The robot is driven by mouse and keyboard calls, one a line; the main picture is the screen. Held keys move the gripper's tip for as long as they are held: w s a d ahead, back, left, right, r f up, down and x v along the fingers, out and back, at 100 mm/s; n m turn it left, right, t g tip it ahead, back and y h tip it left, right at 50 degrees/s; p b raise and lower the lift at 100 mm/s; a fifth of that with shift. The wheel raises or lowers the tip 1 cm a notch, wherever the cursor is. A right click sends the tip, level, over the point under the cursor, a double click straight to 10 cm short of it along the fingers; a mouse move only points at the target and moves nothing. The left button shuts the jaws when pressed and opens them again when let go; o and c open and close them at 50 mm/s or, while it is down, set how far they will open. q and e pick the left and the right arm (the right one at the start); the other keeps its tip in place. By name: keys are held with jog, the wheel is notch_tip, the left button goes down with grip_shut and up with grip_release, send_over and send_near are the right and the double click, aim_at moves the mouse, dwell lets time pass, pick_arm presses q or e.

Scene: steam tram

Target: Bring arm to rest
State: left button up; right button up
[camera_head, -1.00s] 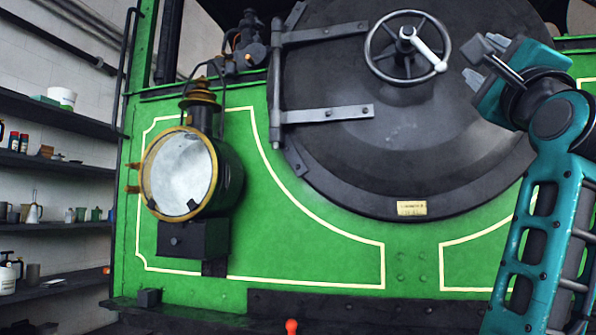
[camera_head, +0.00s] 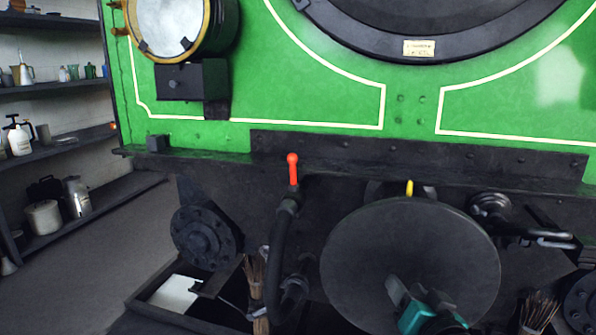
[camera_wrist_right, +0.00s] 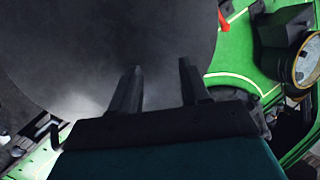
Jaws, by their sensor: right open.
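My right gripper (camera_head: 418,291) shows at the bottom of the head view, low in front of the round dark buffer disc (camera_head: 400,240). Its teal body is partly cut off by the lower edge. In the right wrist view its two dark fingers (camera_wrist_right: 155,88) stand apart with nothing between them. The grey disc (camera_wrist_right: 100,50) fills much of that view beyond the fingers; I cannot tell whether they touch it. My left gripper is not in view.
The green tram front (camera_head: 300,95) carries a brass-rimmed lamp (camera_head: 168,25) at upper left. A red-handled valve (camera_head: 292,170) with a hose stands left of the disc. Shelves (camera_head: 60,145) with cans and bottles line the left wall. Bare floor (camera_head: 105,260) lies below them.

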jog(key=s+a+f+n+g+y, duration=0.1)
jog(key=s+a+f+n+g, duration=0.15)
jog(key=s+f, duration=0.75)
jog(key=s+a+f+n+g+y, duration=0.1)
jog(key=s+a+f+n+g, duration=0.2)
jog(key=s+f, duration=0.7)
pick_arm(q)
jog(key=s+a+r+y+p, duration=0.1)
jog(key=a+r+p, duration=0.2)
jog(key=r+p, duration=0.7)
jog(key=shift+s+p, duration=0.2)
jog(key=shift+p, duration=1.8)
pick_arm(e)
jog(key=s+d+r+n+h, duration=0.1)
jog(key=d+r, duration=0.2)
jog(key=r, duration=0.7)
jog(key=shift+s+d+r, duration=0.3)
jog(key=shift+d+r, duration=0.05)
jog(key=shift+r, duration=0.05)
